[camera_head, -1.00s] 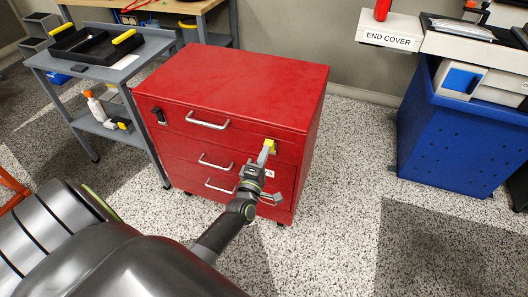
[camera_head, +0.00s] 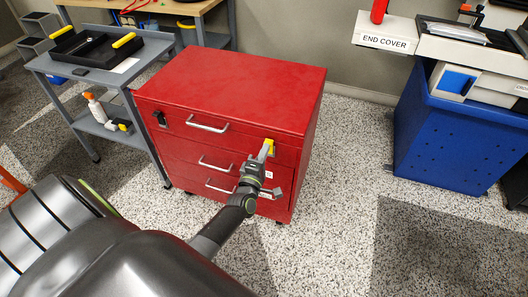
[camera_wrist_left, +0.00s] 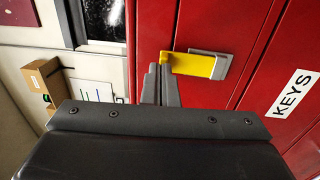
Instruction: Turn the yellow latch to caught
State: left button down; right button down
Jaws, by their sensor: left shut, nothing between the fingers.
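The yellow latch (camera_head: 270,146) is on the upper right front of the red cabinet (camera_head: 235,85). In the left wrist view the yellow latch (camera_wrist_left: 195,64) lies crosswise, its right end at a grey metal piece (camera_wrist_left: 224,66). My left gripper (camera_head: 264,152) is shut and empty, with its fingertips at the latch. In the left wrist view the fingertips (camera_wrist_left: 159,70) are at the latch's left end and overlap it; I cannot tell if they touch. My right gripper is not in view.
The cabinet front has several drawers with metal handles (camera_head: 207,125) and a KEYS label (camera_wrist_left: 292,93). A grey cart (camera_head: 110,85) stands close on the left. A blue bin (camera_head: 445,145) stands to the right, with clear speckled floor between.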

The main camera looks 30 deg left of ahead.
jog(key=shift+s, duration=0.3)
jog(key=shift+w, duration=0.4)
